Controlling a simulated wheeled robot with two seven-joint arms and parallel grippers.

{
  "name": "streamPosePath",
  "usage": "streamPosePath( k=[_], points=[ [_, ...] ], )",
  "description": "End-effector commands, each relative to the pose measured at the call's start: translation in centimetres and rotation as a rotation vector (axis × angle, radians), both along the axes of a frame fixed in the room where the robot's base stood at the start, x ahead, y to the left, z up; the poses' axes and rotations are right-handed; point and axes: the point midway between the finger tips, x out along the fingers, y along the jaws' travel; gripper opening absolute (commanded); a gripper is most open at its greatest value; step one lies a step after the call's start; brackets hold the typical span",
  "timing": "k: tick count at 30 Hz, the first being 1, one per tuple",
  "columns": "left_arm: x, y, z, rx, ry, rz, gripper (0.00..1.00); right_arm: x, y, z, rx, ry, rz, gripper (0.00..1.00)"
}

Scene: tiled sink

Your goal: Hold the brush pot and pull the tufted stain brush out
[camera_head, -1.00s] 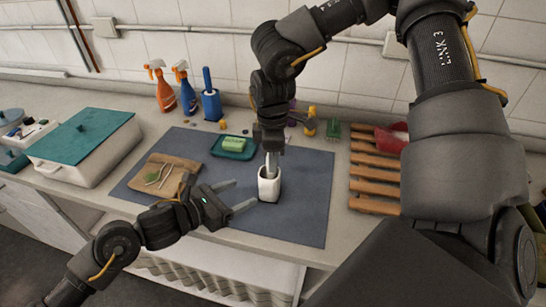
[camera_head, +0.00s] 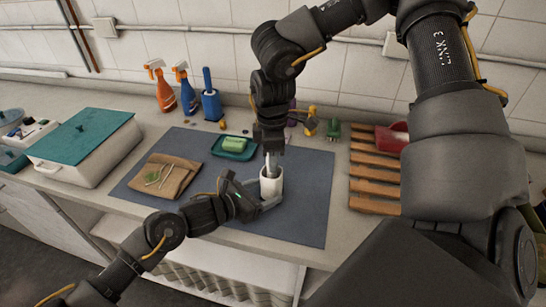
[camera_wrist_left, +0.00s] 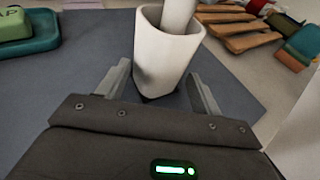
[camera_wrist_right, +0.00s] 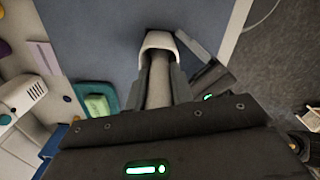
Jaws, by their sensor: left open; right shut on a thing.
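The white brush pot (camera_head: 271,190) stands upright on the blue-grey mat (camera_head: 310,215). The stain brush's pale handle (camera_wrist_left: 180,12) sticks up out of it; its tufted end is hidden inside. My right gripper (camera_head: 271,152) is above the pot, pointing down and shut on the handle, which also shows in the right wrist view (camera_wrist_right: 158,85). My left gripper (camera_head: 262,202) is open low at the pot. In the left wrist view its fingers (camera_wrist_left: 160,80) are on either side of the pot (camera_wrist_left: 165,55), with a gap visible on the right.
A green sponge on a teal tray (camera_head: 234,154) lies behind the pot. A brown cloth (camera_head: 165,176) is at left, a wooden rack (camera_head: 375,180) at right. Spray bottles (camera_head: 165,92) stand near the wall. The mat's right part is clear.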

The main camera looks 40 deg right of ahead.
Motion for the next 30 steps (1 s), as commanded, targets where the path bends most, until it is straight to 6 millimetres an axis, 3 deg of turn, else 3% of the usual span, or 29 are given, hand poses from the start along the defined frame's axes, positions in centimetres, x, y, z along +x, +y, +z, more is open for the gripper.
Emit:
streamPosePath(
  k=[6,17,21,23,24,30],
  points=[
    [0.0,-1.6,-0.4,0.0,0.0,0.0,0.66,0.0,0.0,0.0,0.0,0.0,0.0,0.0],
    [0.0,-1.9,-0.5,-0.001,-0.001,0.001,0.66,0.0,0.0,0.0,0.001,-0.001,0.0,0.0],
    [0.0,-1.9,-0.5,-0.001,-0.001,0.001,0.53,0.0,0.0,0.0,0.001,0.0,0.001,0.0],
    [0.1,-1.9,-0.5,-0.001,0.0,0.001,0.53,0.0,0.0,0.0,0.001,0.0,0.001,0.0],
    [0.1,-1.9,-0.5,-0.001,0.0,0.001,0.67,0.0,0.0,0.0,0.001,0.0,0.001,0.0],
    [0.1,-1.8,-0.5,-0.001,0.0,0.001,0.93,0.0,0.0,0.0,0.001,-0.001,0.001,0.0]
  ],
)
